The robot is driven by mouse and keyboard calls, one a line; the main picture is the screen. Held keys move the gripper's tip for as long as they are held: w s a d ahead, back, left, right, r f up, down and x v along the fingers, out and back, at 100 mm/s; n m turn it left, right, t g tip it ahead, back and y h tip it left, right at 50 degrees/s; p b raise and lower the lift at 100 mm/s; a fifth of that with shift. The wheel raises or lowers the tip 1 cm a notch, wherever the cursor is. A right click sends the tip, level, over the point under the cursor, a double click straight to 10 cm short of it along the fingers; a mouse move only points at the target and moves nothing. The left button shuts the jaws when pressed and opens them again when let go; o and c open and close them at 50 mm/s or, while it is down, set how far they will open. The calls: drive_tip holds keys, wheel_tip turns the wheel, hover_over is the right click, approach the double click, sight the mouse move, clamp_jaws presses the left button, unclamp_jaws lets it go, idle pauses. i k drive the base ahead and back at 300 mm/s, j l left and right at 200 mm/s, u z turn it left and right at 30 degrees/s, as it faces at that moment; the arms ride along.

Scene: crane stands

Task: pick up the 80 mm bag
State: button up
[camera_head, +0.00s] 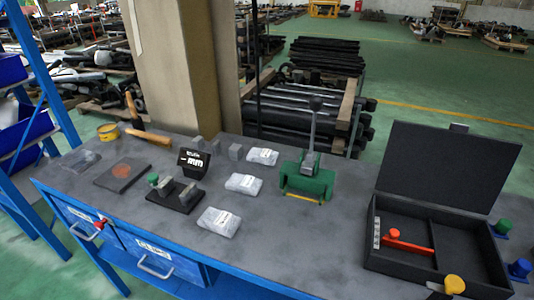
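Three clear plastic bags with white labels lie flat on the grey bench top (290,250) in a slanting row. The far bag (262,156) is beside the green press, the middle bag (243,183) is nearer, and the near bag (219,222) is closest to the front edge and looks largest. The label print is too small to read, so I cannot tell which is the 80 mm bag. Another clear, darker bag (80,160) lies at the bench's left end. My gripper is not in view.
A green press with an upright lever (309,180) stands right of the bags. A black gauge stand (176,195) is on their left, with grey blocks behind. An open black case (420,272) takes up the right end. Bare bench lies between the near bag and the case.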

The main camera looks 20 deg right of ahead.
sight(256, 155)
drive_tip(key=i+j, duration=0.25)
drive_tip(key=j, duration=0.15)
drive_tip(key=i+j, duration=0.5)
drive_tip(key=j, duration=0.25)
drive_tip(key=i+j+z, duration=0.1)
drive_tip(key=z, duration=0.35)
drive_tip(key=j+z, duration=0.2)
drive_tip(key=z, duration=0.3)
drive_tip(key=j+z, duration=0.2)
drive_tip(key=z, duration=0.25)
